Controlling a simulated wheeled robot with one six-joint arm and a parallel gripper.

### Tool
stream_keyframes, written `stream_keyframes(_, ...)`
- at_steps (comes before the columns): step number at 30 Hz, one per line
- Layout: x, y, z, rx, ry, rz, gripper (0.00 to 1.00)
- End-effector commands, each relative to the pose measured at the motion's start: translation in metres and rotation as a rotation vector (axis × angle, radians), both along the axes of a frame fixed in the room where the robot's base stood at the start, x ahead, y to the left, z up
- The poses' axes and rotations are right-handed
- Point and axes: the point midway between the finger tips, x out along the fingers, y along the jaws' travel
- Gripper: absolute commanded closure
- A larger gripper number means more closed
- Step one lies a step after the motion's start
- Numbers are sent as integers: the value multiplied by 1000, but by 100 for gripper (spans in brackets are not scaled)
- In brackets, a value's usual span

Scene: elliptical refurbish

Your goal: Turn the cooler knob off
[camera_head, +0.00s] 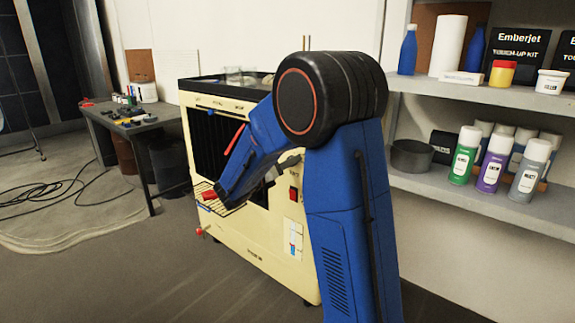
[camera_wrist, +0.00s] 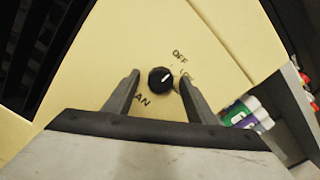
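The cooler (camera_head: 240,235) is a cream box with a dark front grille and a black top, standing on the floor in the head view. In the wrist view its black round knob (camera_wrist: 155,86) sits on the cream panel (camera_wrist: 120,45). Printed marks OFF, a partly hidden one that looks like LO, and FAN surround it. The knob's white pointer aims up and right, around OFF and LO; I cannot tell exactly which. My gripper (camera_wrist: 160,75) is open, with one finger on each side of the knob and visible gaps. In the head view my blue arm hides the knob.
A wire rack (camera_head: 228,206) juts from the cooler's front. A red switch (camera_head: 293,193) is on its panel. Shelves with spray cans (camera_head: 464,155) stand at right. A workbench (camera_head: 130,122) stands at left, with black cables (camera_head: 75,192) on the floor.

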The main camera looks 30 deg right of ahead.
Motion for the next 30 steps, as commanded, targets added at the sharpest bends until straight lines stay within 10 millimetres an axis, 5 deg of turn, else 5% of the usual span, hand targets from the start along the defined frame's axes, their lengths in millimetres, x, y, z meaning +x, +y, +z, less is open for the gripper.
stream_keyframes(11,-6,19,0,1,-1,2,49)
stream_keyframes(30,-43,123,0,0,0,4,49)
